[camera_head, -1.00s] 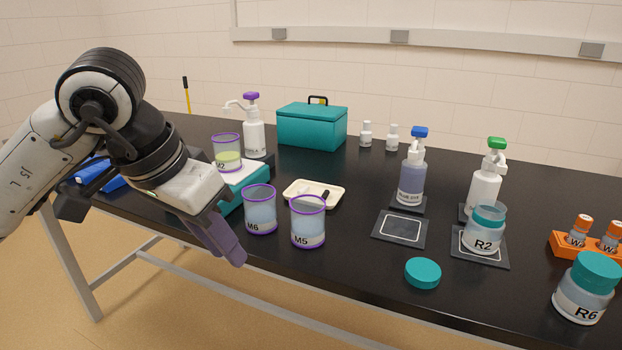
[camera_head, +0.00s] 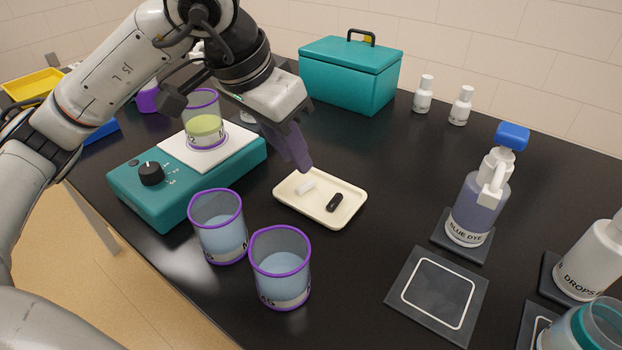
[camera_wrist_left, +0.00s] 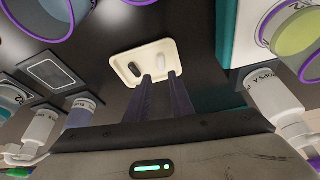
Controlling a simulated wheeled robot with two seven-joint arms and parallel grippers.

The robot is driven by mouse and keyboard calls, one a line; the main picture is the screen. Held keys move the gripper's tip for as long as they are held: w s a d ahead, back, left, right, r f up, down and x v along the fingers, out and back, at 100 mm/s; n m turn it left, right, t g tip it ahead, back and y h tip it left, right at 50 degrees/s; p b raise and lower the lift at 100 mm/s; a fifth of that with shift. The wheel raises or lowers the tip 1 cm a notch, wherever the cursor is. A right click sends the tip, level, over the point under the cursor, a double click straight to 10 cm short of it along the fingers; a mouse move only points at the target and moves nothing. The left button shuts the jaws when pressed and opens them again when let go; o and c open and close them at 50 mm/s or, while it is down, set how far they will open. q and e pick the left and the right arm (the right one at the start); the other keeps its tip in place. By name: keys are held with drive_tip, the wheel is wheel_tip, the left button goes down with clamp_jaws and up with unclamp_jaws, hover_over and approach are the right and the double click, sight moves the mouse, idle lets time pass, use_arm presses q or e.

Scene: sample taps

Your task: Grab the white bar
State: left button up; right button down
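The white bar (camera_head: 305,187) lies in a shallow cream tray (camera_head: 343,217), beside a black bar (camera_head: 334,202). My left gripper (camera_head: 302,167) is above the tray's far edge, its fingers pointing down, close to the white bar but apart from it. In the left wrist view the two fingers (camera_wrist_left: 160,77) are spread with nothing between them, and the white bar (camera_wrist_left: 158,58) shows just beyond the fingertips. The black bar (camera_wrist_left: 135,70) lies to one side there. My right gripper is out of view.
Two beakers of pale blue liquid (camera_head: 219,240) (camera_head: 281,276) stand in front of the tray. A teal stirrer (camera_head: 150,195) with a beaker (camera_head: 204,128) on top is to the left. A teal box (camera_head: 349,80) stands behind. Dark table is clear right of the tray.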

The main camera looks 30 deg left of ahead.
sight(308, 182)
use_arm(q)
drive_tip(key=x, duration=0.7)
drive_tip(key=shift+w+a, duration=0.15)
clamp_jaws()
